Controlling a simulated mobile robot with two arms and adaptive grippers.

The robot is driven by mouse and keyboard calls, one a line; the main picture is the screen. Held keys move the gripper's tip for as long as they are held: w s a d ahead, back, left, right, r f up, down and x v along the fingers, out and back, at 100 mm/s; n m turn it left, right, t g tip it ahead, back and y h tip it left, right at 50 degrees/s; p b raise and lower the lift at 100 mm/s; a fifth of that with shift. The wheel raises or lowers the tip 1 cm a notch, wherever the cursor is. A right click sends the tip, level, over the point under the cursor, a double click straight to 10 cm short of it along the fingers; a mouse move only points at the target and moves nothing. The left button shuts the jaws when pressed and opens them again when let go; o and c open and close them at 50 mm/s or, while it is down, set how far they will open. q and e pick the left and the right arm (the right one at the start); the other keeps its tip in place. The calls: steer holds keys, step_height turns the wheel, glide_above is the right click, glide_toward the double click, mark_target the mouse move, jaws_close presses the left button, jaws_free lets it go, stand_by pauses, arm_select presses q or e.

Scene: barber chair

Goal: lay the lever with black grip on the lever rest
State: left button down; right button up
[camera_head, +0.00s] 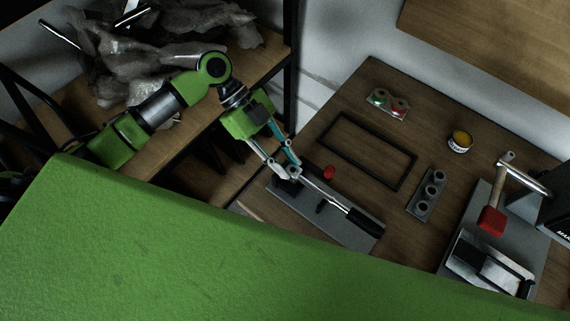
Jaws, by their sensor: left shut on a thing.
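The lever (325,191) is a bright metal bar with a black grip (364,222) at its lower right end. It lies slanted above a grey base plate (345,232) on the wooden table. My left gripper (289,171) is shut on the lever near its upper left end, away from the black grip. The fingers partly hide that end and the dark mount under it. A small dark post (321,207) stands on the plate beside the bar; I cannot tell whether it is the lever rest or whether the lever touches anything. My right gripper is not in view.
A red knob (329,172) stands just behind the lever. A shelf with crumpled plastic (140,75) is left.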

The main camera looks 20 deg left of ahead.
arm_select(q)
step_height(320, 180, down, 2)
steer(key=shift+f+p, duration=0.1)
steer(key=shift+p, duration=0.5)
steer(key=shift+f, duration=0.45)
steer(key=shift+f, duration=0.15)
steer(key=c, duration=2)
jaws_free()
steer(key=shift+c, duration=0.2)
